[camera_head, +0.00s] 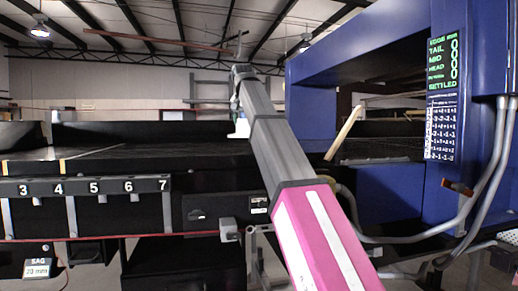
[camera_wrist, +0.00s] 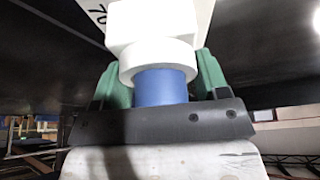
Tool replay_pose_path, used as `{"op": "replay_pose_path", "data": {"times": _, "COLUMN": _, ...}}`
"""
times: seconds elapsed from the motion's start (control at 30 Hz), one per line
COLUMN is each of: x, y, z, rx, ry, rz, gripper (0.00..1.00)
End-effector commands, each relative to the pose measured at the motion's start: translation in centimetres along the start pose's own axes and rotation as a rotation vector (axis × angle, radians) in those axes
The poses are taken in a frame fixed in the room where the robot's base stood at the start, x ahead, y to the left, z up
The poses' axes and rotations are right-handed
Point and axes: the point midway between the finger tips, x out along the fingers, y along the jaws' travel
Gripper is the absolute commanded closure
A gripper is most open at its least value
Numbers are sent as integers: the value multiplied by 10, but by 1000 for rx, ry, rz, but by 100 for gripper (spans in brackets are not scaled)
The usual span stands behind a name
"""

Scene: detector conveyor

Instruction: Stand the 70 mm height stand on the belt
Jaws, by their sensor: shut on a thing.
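The height stand (camera_wrist: 150,55) is white with a blue round section (camera_wrist: 165,86) and a white collar. A white plate with part of a black marking shows at the top of the wrist view. My gripper (camera_wrist: 160,82), with green fingers, is shut on the stand around the blue section. In the head view the white stand (camera_head: 240,129) shows small below my gripper (camera_head: 238,104), in front of the black belt (camera_head: 100,152). I cannot tell whether its foot touches the belt. My arm hides part of the belt.
A blue detector housing (camera_head: 385,62) with a display panel (camera_head: 443,98) stands at the right. A pale bar (camera_head: 344,132) slants up near its opening. A numbered rail (camera_head: 90,187) and a SAG sign (camera_head: 38,268) are at front left. The left belt is mostly clear.

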Motion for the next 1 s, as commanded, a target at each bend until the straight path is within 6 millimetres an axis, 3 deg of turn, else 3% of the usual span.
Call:
{"op": "replay_pose_path", "data": {"times": 0.3, "x": 55, "y": 34, "z": -36, "rx": 0, "ry": 0, "rz": 0, "gripper": 72}}
{"op": "replay_pose_path", "data": {"times": 0.5, "x": 74, "y": 45, "z": -48, "rx": 0, "ry": 1, "rz": 0, "gripper": 72}}
{"op": "replay_pose_path", "data": {"times": 0.67, "x": 81, "y": 46, "z": -46, "rx": -1, "ry": 1, "rz": 0, "gripper": 72}}
{"op": "replay_pose_path", "data": {"times": 1.0, "x": 114, "y": 46, "z": -33, "rx": -1, "ry": 1, "rz": 0, "gripper": 72}}
